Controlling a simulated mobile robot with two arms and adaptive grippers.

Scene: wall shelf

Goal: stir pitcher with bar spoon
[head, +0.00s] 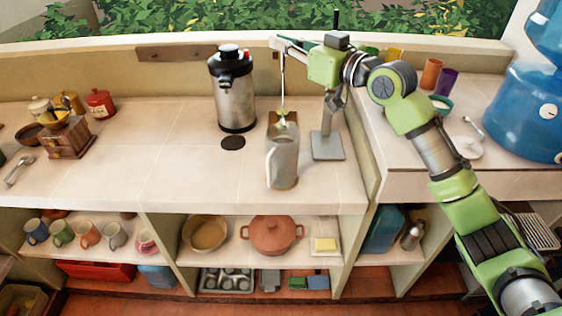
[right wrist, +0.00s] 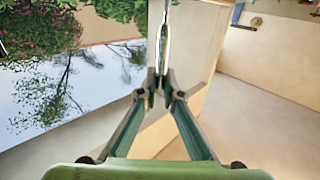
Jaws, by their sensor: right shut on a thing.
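The pitcher (head: 284,166) stands upright near the front edge of the counter, with its handle towards the front left. Something green and pale shows at its open mouth. My right gripper (head: 280,42) is above and slightly behind the pitcher, shut on the bar spoon (head: 283,82). The spoon hangs nearly upright, its lower end at the pitcher's mouth; how deep it reaches is hard to tell. In the right wrist view the fingertips (right wrist: 161,88) close on the thin shiny spoon (right wrist: 163,42). My left gripper is not in view.
A steel airpot (head: 234,98) stands behind and left of the pitcher. A grey stand (head: 327,140) is close on its right. A wooden grinder (head: 68,138) and jars are far left; cups and a blue water jug (head: 525,110) are right.

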